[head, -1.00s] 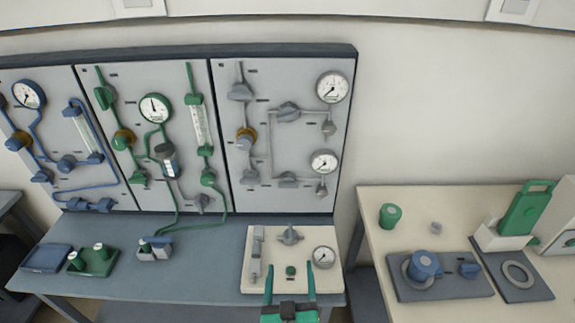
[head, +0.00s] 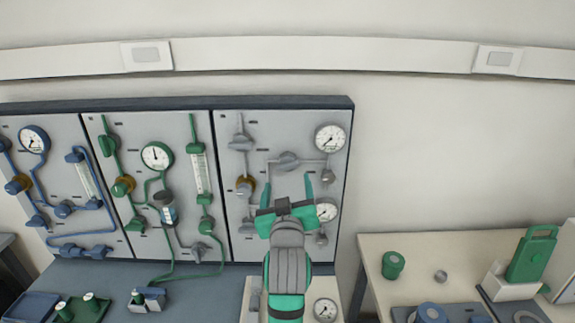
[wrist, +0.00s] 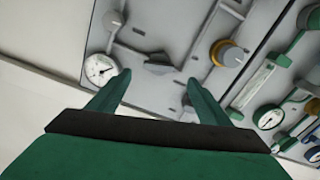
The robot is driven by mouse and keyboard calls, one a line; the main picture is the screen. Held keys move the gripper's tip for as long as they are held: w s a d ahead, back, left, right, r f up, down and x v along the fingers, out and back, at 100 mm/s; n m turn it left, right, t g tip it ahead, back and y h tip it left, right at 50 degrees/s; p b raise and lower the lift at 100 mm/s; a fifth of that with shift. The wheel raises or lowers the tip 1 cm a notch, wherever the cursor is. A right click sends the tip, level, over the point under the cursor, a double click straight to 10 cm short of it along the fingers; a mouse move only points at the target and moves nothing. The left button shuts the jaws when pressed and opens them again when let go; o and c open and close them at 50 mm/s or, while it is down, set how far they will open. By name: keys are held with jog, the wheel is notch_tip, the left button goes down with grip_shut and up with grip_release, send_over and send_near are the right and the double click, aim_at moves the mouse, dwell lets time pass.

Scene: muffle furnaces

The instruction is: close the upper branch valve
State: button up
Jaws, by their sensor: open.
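The upper branch valve (head: 288,160) is a grey valve on the upper horizontal pipe of the right-hand panel's branch loop. Its handle looks roughly in line with that pipe. It also shows in the wrist view as a dark grey handle (wrist: 160,66), beyond and between my fingertips. My gripper (head: 288,186) is open and empty, its green fingers pointing up at the panel just below the valve in the head view. In the wrist view the fingertips (wrist: 158,80) stand either side of the handle, with no clear contact. The lower branch valve is hidden behind my gripper.
The upper gauge (head: 330,138) sits right of the valve, the lower gauge (head: 327,212) beside my gripper. A small grey valve (head: 328,177) hangs between them. A brass-coloured regulator (head: 245,185) is to the left. The right table (head: 450,245) holds green and blue items.

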aim_at(287, 167)
jog(key=w, duration=1.1)
jog(key=shift+r, duration=0.35)
jog(key=shift+c, duration=0.6)
jog(key=c, duration=0.9)
